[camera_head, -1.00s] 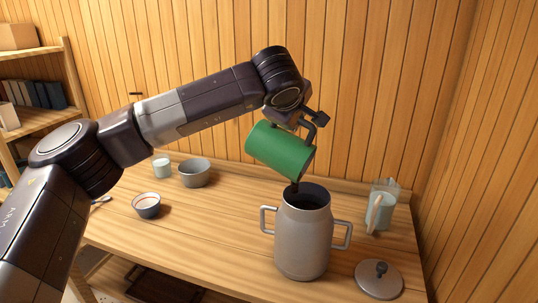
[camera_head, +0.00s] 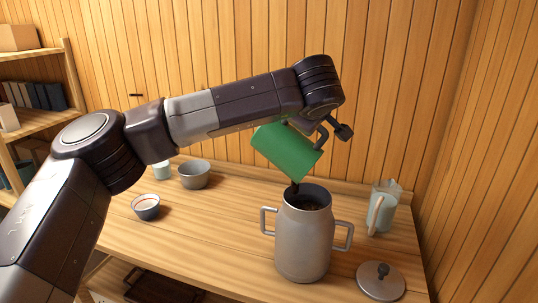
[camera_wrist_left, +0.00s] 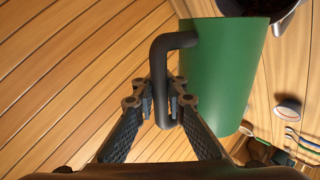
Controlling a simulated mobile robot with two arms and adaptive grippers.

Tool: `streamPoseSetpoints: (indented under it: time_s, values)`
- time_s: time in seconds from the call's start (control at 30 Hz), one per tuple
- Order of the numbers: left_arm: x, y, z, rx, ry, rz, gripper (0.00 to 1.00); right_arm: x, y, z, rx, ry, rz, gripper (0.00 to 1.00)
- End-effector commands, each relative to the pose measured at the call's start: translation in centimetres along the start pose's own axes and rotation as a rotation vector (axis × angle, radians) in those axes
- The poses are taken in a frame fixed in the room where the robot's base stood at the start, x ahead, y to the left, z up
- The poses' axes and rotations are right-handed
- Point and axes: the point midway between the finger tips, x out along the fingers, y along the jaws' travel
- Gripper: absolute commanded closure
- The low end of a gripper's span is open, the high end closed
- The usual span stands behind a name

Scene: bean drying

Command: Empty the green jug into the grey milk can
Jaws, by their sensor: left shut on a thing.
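My left gripper (camera_head: 322,135) is shut on the jug's dark handle. In the left wrist view its fingers (camera_wrist_left: 160,100) close around the handle (camera_wrist_left: 159,75) beside the green jug wall (camera_wrist_left: 222,75). The jug's inside is hidden. My right gripper is out of view.
The can's lid (camera_head: 380,281) lies right of the can, with a pale jug (camera_head: 382,208) behind it. The table (camera_head: 215,235) is clear left of the can.

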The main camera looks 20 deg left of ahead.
Motion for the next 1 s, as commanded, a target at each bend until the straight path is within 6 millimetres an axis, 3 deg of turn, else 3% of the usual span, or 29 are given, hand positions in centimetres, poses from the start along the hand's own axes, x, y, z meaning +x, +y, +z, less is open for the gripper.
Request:
streamPoseSetpoints:
  time_s: [0.4,0.83,1.0]
  values:
    - [-0.6,0.9,3.1,0.158,0.116,0.002,1.00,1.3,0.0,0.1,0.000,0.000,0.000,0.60]
    - [-0.7,1.0,3.2,0.168,0.124,0.001,1.00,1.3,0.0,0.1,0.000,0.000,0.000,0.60]
    - [-0.3,0.5,2.1,0.114,0.089,0.001,1.00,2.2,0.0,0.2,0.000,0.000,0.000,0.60]
